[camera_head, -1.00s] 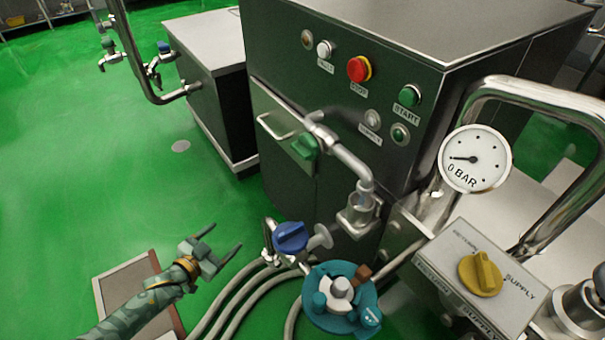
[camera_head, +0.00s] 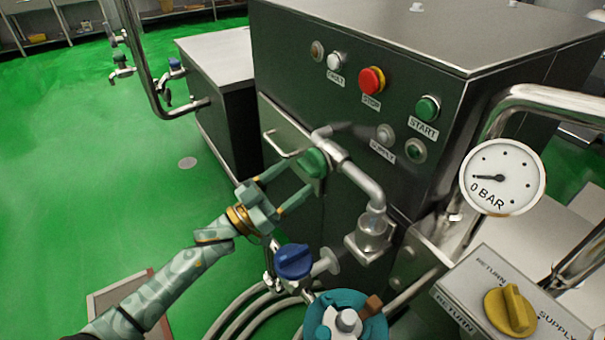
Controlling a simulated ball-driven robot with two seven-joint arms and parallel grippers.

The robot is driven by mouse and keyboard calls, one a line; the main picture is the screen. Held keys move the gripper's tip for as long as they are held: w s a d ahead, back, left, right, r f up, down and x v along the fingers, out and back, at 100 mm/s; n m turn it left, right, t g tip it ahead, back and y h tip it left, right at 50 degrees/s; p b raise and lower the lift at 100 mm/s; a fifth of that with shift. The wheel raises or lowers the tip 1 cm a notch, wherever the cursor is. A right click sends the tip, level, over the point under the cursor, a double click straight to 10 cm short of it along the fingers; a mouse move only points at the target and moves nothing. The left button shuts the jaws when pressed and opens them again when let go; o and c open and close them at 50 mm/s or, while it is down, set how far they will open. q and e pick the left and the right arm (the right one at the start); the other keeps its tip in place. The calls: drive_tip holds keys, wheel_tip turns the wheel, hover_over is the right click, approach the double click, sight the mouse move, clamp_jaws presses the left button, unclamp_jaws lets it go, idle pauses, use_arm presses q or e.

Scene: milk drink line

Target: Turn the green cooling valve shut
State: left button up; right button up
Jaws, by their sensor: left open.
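The green cooling valve handle (camera_head: 314,162) sits on a steel pipe at the front of the dark steel cabinet. My left gripper (camera_head: 297,181) is open, its two fingers pointing right toward the green handle. The fingertips are at or very near the handle, one above and one below its left side; I cannot tell whether they touch it. Part of the handle is hidden by the fingers. My right gripper is not in view.
A blue valve handle (camera_head: 294,261) and a teal round fitting (camera_head: 345,318) stand below, with grey hoses (camera_head: 262,309) on the floor. A pressure gauge (camera_head: 502,177) reads 0 bar. A yellow selector knob (camera_head: 510,309) is at right. Green floor (camera_head: 90,180) is open at left.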

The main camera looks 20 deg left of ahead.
sight(311, 166)
use_arm(q)
drive_tip(key=shift+b+x, duration=0.3)
drive_tip(key=shift+x, duration=1.35)
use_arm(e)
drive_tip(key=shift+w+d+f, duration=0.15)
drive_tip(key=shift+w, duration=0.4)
use_arm(q)
drive_tip(key=c, duration=0.9)
